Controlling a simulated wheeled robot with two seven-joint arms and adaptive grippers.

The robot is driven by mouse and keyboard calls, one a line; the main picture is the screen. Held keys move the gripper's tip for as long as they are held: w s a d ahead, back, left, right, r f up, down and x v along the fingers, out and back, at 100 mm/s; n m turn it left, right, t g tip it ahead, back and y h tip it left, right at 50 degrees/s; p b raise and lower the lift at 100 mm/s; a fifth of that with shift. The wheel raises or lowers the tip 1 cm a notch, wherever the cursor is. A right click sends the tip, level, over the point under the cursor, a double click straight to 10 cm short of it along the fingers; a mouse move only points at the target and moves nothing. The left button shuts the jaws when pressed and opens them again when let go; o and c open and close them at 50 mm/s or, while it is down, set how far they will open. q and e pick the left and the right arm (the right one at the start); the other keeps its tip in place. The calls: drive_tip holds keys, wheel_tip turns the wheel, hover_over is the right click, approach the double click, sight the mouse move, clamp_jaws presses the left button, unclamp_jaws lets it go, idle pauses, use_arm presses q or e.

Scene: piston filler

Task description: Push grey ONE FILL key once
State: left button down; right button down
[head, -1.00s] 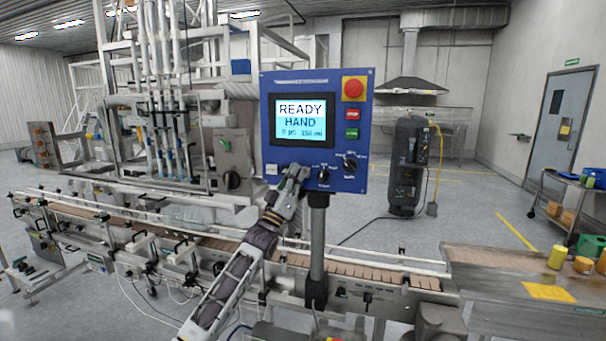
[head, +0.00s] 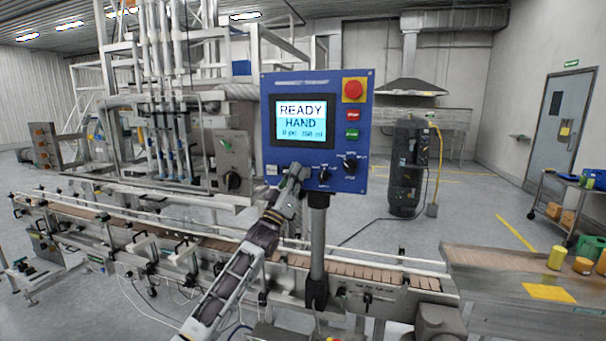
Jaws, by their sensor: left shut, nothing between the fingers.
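The blue control panel (head: 315,85) stands on a post in the middle of the head view. Its lit screen (head: 302,120) reads READY, HAND, and a smaller line below. A small pale grey key (head: 272,169) sits at the panel's lower left; its label is too small to read. My left gripper (head: 297,172) is shut and empty, in front of the panel's lower edge, just right of the grey key and left of a black knob. I cannot tell whether its tips touch the panel. My right gripper is not in view.
A red emergency button (head: 353,89), a red STOP key (head: 353,115) and a green key (head: 352,134) line the panel's right side. Black knobs (head: 324,174) and (head: 349,163) sit low on it. A conveyor (head: 370,277) runs behind the post.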

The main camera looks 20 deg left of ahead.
use_arm(q)
drive_tip(key=shift+w+f, duration=0.15)
drive_tip(key=shift+f, duration=0.15)
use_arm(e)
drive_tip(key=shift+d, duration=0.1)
use_arm(q)
drive_tip(key=shift+w, duration=0.1)
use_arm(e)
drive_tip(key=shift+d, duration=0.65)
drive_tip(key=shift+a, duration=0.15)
